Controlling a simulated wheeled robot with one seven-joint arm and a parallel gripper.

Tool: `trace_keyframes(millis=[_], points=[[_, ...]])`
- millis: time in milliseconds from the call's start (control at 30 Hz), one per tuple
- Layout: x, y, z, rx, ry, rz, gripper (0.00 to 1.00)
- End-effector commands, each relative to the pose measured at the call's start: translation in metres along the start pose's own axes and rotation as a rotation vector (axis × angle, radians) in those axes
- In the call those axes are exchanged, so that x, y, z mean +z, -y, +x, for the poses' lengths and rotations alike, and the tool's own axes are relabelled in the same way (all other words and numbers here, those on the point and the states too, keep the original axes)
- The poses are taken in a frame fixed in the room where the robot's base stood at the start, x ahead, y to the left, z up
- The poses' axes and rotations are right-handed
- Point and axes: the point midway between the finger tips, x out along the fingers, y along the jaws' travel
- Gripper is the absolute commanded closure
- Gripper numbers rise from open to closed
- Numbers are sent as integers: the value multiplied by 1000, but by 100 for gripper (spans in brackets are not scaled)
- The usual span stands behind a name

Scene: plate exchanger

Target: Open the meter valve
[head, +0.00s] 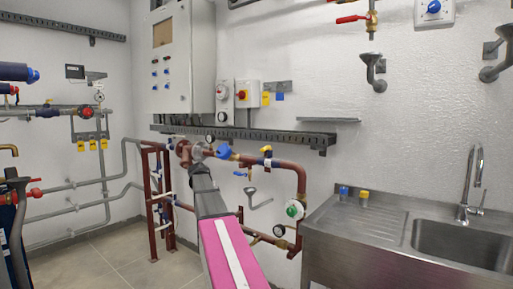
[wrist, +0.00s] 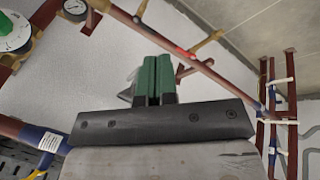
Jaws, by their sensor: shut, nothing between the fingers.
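A blue round meter-like fitting (head: 223,151) sits on the red-brown pipe in the head view. A blue lever with a brass body (head: 240,174) hangs just below it to the right. I cannot tell for sure which part is the meter valve. My gripper (wrist: 158,78) shows in the wrist view as two green fingers pressed together, with nothing between them. They point over the white wall, close to a thin red-brown pipe (wrist: 225,78). In the head view my pink and grey arm reaches toward the pipework, and the fingertips are not clear there.
A green-and-white round handwheel (head: 294,209) and a gauge (head: 279,230) are on the right-hand pipe. A red pipe frame (head: 155,205) stands left of my arm. A steel sink (head: 400,235) fills the right. A grey cable tray (head: 255,134) runs above the pipe.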

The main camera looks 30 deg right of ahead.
Motion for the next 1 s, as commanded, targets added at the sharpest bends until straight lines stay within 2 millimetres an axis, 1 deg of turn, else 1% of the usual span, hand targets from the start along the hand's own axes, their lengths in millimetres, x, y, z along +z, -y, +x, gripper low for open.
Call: trace_keyframes(millis=[33, 100, 167, 200, 267, 300, 367, 400, 500, 600, 700, 800, 867, 1000], points=[[-24, -16, -19, 19, -8, 32, 100], [-44, -38, -43, 48, -14, 79, 100], [-61, -58, -64, 73, -20, 118, 100], [-72, -72, -79, 88, -23, 146, 100], [-86, -93, -102, 112, -28, 188, 100], [-96, -108, -117, 129, -31, 216, 100], [-108, -129, -141, 152, -35, 260, 100], [-116, -144, -156, 167, -38, 288, 100], [-130, -176, -192, 199, -44, 353, 100], [-138, -201, -219, 224, -47, 402, 100], [-142, -216, -235, 240, -48, 436, 100], [-143, -223, -242, 246, -49, 450, 100], [-142, -225, -241, 248, -48, 453, 100], [-141, -228, -226, 249, -48, 452, 100]])
